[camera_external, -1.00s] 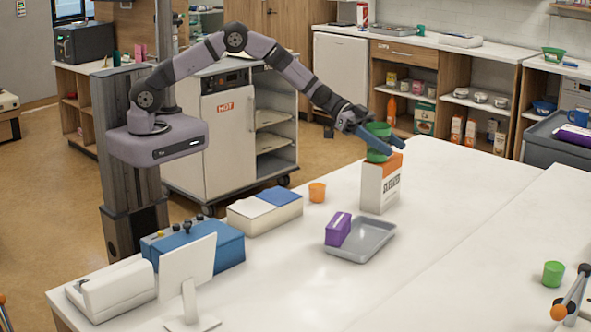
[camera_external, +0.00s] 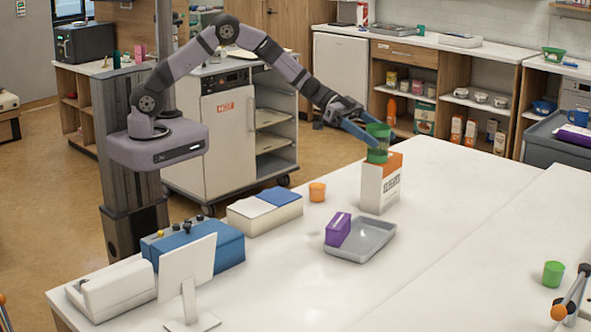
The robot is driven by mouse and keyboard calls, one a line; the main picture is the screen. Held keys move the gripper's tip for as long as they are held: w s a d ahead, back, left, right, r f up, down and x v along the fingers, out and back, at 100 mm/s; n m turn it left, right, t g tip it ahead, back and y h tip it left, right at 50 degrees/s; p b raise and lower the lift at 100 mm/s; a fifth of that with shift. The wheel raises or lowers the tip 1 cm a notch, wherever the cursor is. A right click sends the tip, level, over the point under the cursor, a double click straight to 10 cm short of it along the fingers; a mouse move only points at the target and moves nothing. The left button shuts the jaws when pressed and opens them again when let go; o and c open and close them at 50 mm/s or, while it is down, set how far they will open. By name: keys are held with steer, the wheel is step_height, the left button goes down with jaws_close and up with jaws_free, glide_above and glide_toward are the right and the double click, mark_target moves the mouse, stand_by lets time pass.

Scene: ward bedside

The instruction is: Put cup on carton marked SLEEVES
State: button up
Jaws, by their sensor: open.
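The orange and white carton (camera_external: 379,188) stands upright on the white table; its side lettering is too small to read surely. A green cup (camera_external: 378,144) sits upright at the carton's top, toward its left side. My gripper (camera_external: 371,138) is open at the cup's upper left, its blue fingers close to the rim. I cannot tell whether they touch the cup. A second green cup (camera_external: 553,274) stands at the right of the table.
A grey tray (camera_external: 375,243) with a purple box (camera_external: 338,229) lies in front of the carton. A white box with a blue lid part (camera_external: 265,212), a blue case (camera_external: 200,248) and a white screen (camera_external: 187,270) stand at the left. The table's right part is mostly clear.

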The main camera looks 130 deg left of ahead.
steer(key=b+v, duration=0.1)
steer(key=v, duration=0.6)
steer(key=shift+s+r, duration=0.15)
steer(key=shift+s, duration=0.15)
